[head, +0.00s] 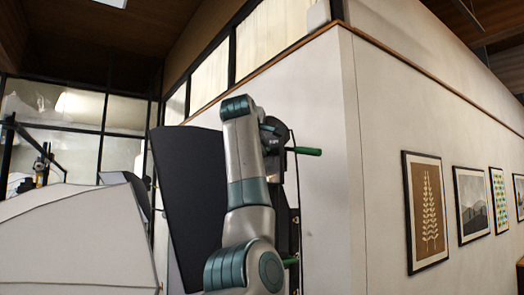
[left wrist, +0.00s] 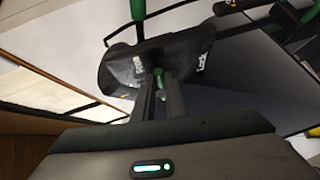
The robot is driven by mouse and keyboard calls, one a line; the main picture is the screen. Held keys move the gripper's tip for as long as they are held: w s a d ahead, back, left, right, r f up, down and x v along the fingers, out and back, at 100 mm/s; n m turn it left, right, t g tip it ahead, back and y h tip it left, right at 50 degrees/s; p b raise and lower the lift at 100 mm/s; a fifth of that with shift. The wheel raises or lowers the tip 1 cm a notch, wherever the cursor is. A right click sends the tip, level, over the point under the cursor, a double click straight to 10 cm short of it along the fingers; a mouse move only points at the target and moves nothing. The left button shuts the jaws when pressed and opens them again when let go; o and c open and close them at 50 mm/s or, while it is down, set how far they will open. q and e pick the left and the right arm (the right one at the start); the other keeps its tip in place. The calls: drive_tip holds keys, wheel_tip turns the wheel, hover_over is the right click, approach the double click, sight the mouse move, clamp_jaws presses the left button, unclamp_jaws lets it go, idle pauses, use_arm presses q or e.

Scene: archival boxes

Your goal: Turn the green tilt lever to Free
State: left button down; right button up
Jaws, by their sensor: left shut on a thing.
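In the left wrist view, my left gripper (left wrist: 160,95) is shut on a small green part, the green tilt lever (left wrist: 158,73), which shows between its fingertips. Behind it is a black plate (left wrist: 115,70) with pale lettering. The word at its right reads like "Lock"; the smaller marking left of the lever is too blurred to read surely. The fingers hide most of the lever, so which marking it points to is unclear. In the head view my left arm rises in front of the dark mechanism and mostly hides the gripper. My right gripper is not in view.
A green handle (head: 303,151) sticks out right of the mechanism in the head view, with another green bar (head: 291,262) lower down. A large dark panel (head: 190,200) stands left of my arm. A white wall with framed pictures (head: 426,210) is at right.

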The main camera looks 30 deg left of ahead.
use_arm(q)
drive_tip(key=shift+r, duration=0.1)
drive_tip(key=c, duration=1.8)
unclamp_jaws()
drive_tip(key=shift+s, duration=0.15)
drive_tip(key=b+v, duration=0.9)
drive_tip(key=v, duration=0.8)
drive_tip(key=shift+r, duration=0.15)
